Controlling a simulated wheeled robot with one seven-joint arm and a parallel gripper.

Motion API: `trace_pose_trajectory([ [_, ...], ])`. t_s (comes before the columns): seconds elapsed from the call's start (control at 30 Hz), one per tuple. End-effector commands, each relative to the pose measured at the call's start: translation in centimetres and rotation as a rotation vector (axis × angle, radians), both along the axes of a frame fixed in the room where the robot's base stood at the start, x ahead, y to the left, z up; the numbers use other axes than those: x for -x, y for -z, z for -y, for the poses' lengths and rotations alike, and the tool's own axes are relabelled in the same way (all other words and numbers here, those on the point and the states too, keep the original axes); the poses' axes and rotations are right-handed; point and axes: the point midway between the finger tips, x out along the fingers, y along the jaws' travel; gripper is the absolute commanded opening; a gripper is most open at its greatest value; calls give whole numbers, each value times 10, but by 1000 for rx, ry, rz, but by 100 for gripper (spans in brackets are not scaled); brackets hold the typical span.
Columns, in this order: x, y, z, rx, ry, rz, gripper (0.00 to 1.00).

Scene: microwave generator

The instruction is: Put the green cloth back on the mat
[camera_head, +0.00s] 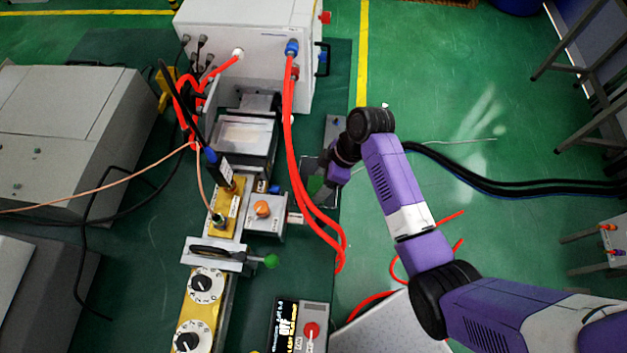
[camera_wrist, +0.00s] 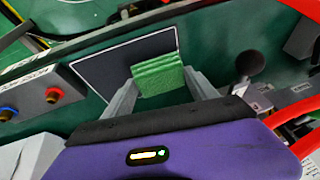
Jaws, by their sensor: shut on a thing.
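The green cloth (camera_wrist: 158,76) is a folded, ribbed piece between the two fingers of my gripper (camera_wrist: 163,84) in the wrist view. My gripper is shut on it. The mat (camera_wrist: 108,68) is a dark grey sheet with a thin white outline. The cloth overlaps the mat's right part in this view; I cannot tell whether it touches the mat. In the head view my gripper (camera_head: 324,186) is low at the right edge of the dark green bench top, with a small green patch of the cloth (camera_head: 315,184) beside it. My arm hides much of that spot.
Red hoses (camera_head: 300,180) run down just left of my gripper in the head view. A grey box with red and blue sockets (camera_wrist: 38,92) stands left of the mat in the wrist view. A round dark knob (camera_wrist: 250,63) stands to the right.

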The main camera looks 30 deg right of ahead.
Motion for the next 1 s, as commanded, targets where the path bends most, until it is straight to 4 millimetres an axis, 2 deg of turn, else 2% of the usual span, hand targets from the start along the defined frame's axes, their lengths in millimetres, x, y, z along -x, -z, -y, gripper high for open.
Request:
trace_pose_trajectory([
  [0.33,1,4,1,1,-1,1,2],
  [0.37,1,4,1,1,-1,1,69],
  [0.47,1,3,1,0,0,2,88],
  [0.87,0,-1,2,1,0,2,89],
  [1.0,2,-16,9,1,0,5,89],
])
